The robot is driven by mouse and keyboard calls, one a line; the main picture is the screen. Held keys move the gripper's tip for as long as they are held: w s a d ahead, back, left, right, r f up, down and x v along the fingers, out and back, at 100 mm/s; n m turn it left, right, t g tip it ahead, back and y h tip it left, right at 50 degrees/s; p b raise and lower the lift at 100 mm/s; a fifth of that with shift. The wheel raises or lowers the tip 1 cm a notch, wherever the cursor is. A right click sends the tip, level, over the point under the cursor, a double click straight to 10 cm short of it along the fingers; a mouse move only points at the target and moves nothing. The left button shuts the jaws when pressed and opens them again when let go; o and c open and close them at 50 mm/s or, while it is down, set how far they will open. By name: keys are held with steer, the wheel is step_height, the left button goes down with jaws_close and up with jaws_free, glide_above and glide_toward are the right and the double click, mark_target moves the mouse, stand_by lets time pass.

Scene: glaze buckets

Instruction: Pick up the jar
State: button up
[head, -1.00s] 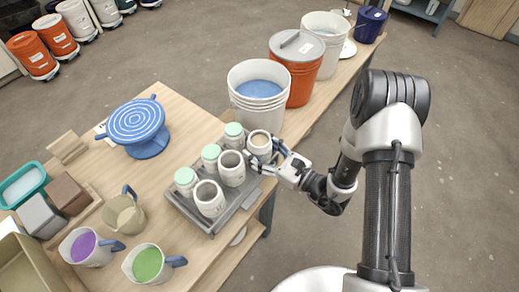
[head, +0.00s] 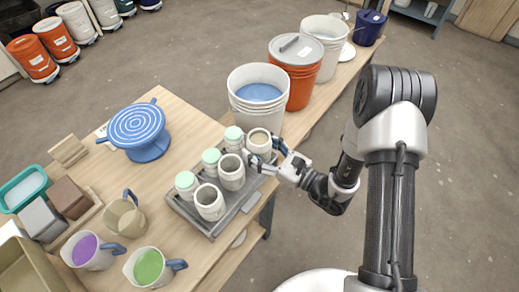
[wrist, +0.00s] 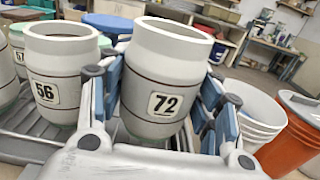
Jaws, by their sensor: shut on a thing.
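A pale grey jar labelled 72 (wrist: 165,75) stands between my fingers in the wrist view, looking slightly tilted there. It also shows at the far right corner of the grey tray (head: 213,228) in the head view (head: 259,141). My gripper (head: 266,154) reaches in from the right, and its blue-padded fingers (wrist: 163,98) are shut on the jar's sides.
Several jars with mint lids (head: 187,183) stand along the tray's left side. A white bucket with blue glaze (head: 257,100) is close behind the held jar, with an orange bucket (head: 297,75) beyond. A blue turntable (head: 138,128) and glaze pitchers (head: 150,267) are left.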

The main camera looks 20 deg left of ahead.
mark_target(260, 142)
step_height(260, 142, up, 17)
steer(key=p, duration=0.5)
steer(key=shift+r, duration=0.15)
stand_by(0.5)
steer(key=shift+r+p, duration=0.15)
steer(key=shift+p, duration=0.15)
stand_by(0.5)
steer(key=shift+d, duration=0.1)
steer(key=w+d+f+m+t+h, duration=0.1)
steer(key=d+f+m+t+h, duration=0.1)
steer(key=d, duration=0.6)
steer(key=w+d+f+m+t+h, duration=0.1)
steer(key=d+f+m+t+h, duration=0.2)
steer(key=d, duration=0.6)
steer(key=w+d+f+m+t+h, duration=0.1)
steer(key=d+f+m+t+h, duration=0.1)
steer(key=d, duration=0.7)
steer(key=shift+w+f+m+t+h, duration=0.3)
steer(key=shift+w+t+h, duration=0.1)
steer(key=shift+t, duration=0.5)
